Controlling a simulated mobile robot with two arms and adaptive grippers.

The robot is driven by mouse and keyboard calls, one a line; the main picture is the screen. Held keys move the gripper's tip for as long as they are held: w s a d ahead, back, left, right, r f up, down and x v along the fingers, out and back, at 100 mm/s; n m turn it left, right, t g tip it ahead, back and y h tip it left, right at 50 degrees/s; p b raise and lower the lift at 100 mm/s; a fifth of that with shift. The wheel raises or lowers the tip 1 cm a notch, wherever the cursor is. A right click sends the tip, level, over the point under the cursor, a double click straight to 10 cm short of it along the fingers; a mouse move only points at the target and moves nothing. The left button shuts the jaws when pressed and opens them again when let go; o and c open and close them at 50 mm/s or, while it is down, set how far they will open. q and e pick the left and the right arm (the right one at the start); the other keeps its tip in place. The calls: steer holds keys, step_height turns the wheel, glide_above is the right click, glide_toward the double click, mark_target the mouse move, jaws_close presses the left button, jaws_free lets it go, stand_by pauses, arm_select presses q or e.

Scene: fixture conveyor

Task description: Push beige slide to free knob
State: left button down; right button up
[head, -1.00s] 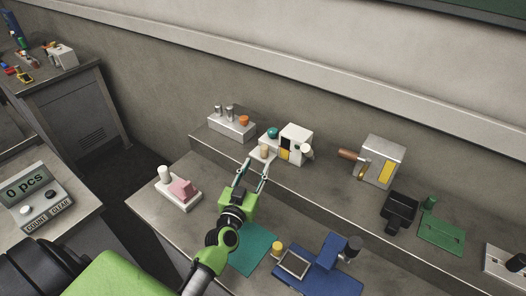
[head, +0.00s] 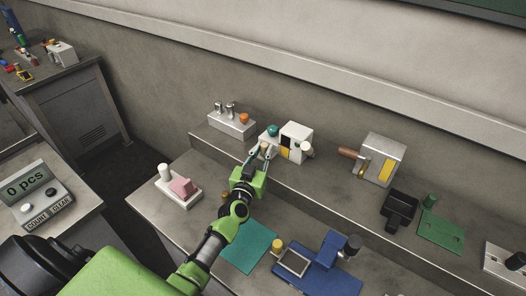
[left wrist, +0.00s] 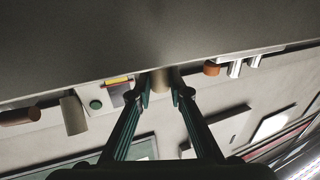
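The white fixture block (head: 296,137) stands on the raised back ledge, with a teal knob (head: 272,130) on its left part. The beige slide (head: 265,146) shows as a small upright post low at the front of that part. My left gripper (head: 261,153) reaches it from the front, its fingers apart. In the left wrist view the beige post (left wrist: 162,79) stands between the two fingertips; I cannot tell whether they touch it. The teal knob is not clearly visible there. My right gripper is not in view.
Left on the ledge is a grey block with silver pegs and an orange knob (head: 244,118). Right is a metal box with a brown handle (head: 350,153). Below are a pink piece on a white base (head: 181,188), a teal mat (head: 250,246) and a blue fixture (head: 322,268).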

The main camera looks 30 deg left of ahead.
arm_select(q)
steer(key=a, duration=0.2)
steer(key=a+b, duration=0.1)
steer(key=shift+w+a, duration=0.15)
steer(key=shift+w, duration=0.1)
steer(key=shift+a, duration=0.3)
steer(key=shift+r, duration=0.1)
steer(key=c, duration=1.9)
jaws_free()
steer(key=shift+a, duration=0.1)
